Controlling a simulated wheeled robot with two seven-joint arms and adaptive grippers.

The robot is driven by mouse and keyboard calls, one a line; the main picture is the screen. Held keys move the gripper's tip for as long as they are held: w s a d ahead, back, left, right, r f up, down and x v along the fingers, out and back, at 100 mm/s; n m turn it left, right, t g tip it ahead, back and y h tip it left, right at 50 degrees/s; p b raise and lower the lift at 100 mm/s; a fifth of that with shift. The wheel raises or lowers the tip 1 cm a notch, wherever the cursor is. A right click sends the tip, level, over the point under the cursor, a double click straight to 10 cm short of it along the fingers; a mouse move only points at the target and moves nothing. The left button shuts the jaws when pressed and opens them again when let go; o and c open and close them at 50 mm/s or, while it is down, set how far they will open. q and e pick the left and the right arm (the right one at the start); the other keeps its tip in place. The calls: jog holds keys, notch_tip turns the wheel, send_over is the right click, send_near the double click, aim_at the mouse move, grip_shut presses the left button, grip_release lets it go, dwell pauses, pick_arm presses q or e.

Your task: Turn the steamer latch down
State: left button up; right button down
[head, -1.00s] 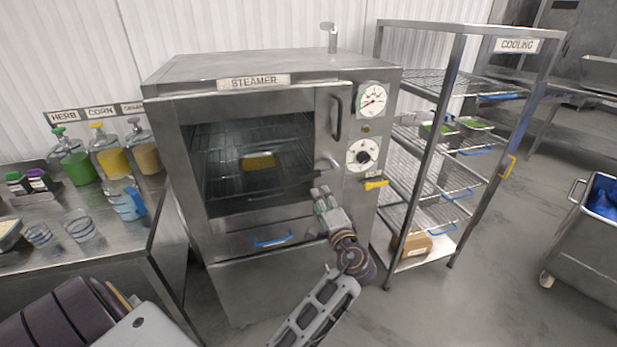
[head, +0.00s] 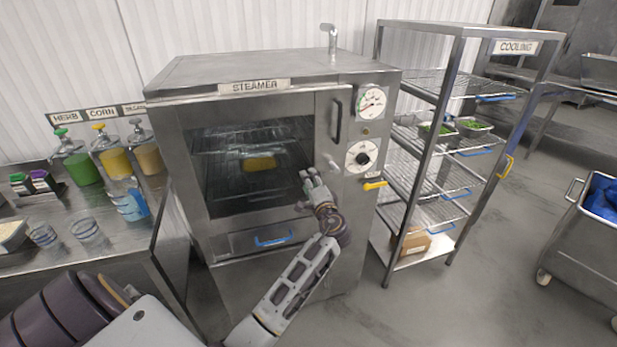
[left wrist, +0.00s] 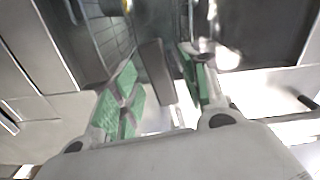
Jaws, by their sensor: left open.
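The steamer (head: 270,85) stands in the middle of the head view with its glass door shut. The latch (head: 332,162) is a short silver lever on the door's right side, below the upright door handle; my gripper partly covers this area. My left gripper (head: 309,177) is open in front of the door, just below and left of the latch. In the left wrist view, the green finger pads (left wrist: 160,95) are apart. A grey bar (left wrist: 155,72) shows between them; I cannot tell whether a finger touches it. My right gripper is not in view.
A yellow lever (head: 374,185) sticks out below the timer dial (head: 362,156). The cooling rack (head: 440,110) stands close on the right. A counter with dispensers (head: 113,160) and a blue jug (head: 130,203) is on the left. Open floor lies in front.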

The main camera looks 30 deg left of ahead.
pick_arm(q)
jog(key=shift+x, duration=1.15)
grip_shut()
